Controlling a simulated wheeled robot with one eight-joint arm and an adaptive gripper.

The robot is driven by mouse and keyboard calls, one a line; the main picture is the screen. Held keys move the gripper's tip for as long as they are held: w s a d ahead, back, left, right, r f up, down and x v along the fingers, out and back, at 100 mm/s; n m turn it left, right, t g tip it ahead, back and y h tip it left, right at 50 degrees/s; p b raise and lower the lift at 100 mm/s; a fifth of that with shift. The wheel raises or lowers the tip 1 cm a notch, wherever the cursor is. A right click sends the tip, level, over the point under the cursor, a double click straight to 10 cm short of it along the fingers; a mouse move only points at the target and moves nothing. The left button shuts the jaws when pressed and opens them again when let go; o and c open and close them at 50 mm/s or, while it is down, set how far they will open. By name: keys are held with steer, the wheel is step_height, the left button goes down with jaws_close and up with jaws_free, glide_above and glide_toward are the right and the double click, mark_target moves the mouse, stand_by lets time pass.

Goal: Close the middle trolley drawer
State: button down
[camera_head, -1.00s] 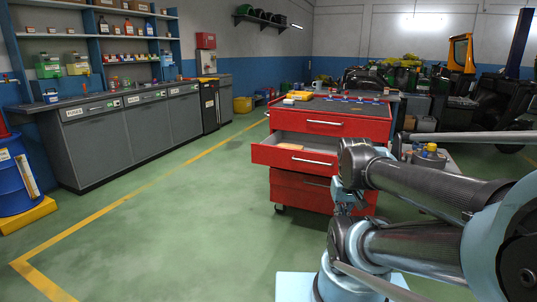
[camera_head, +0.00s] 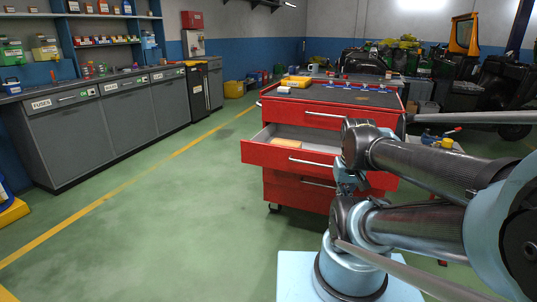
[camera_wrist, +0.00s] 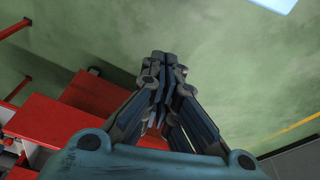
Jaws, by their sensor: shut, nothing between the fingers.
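A red trolley (camera_head: 318,197) stands ahead, right of the picture's middle in the head view. Its middle drawer (camera_head: 262,153) is pulled out toward me, with a tan block (camera_head: 287,145) inside and a light handle on its front. The drawers above and below it look shut. My arm covers the right part of the trolley. In the wrist view my gripper (camera_wrist: 162,62) is shut and empty, over green floor. Red trolley parts (camera_wrist: 66,118) lie to the left of it, apart from the fingertips. The gripper's fingers cannot be made out in the head view.
Grey cabinets (camera_head: 110,117) run along the left wall. Tools and a yellow box (camera_head: 297,82) lie on the trolley top. The green floor left of and before the trolley is clear.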

steer(key=shift+d, duration=0.1)
steer(key=w+a+r+n+t+h, duration=0.1)
steer(key=w+a+r+n, duration=0.25)
steer(key=w+n, duration=0.6)
steer(key=w+a+r+n+t+h, duration=0.1)
steer(key=w+a+r+n+h, duration=0.1)
steer(key=w+a+n, duration=0.5)
steer(key=w+a+f+n+t, duration=0.2)
steer(key=w+a+n, duration=0.6)
steer(key=a, duration=0.2)
steer(key=w+a+f+n+t, duration=0.2)
steer(key=w+a+n, duration=0.5)
steer(key=a+n, duration=0.15)
glide_toward(272, 157)
step_height(272, 157, down, 3)
steer(key=w, duration=0.1)
steer(key=shift+w+d+m, duration=0.2)
steer(key=shift+w+d, duration=0.05)
steer(key=shift+w, duration=0.2)
steer(key=shift+w+d+m, duration=0.2)
steer(key=shift+w+d, duration=0.1)
steer(key=shift+w, duration=0.2)
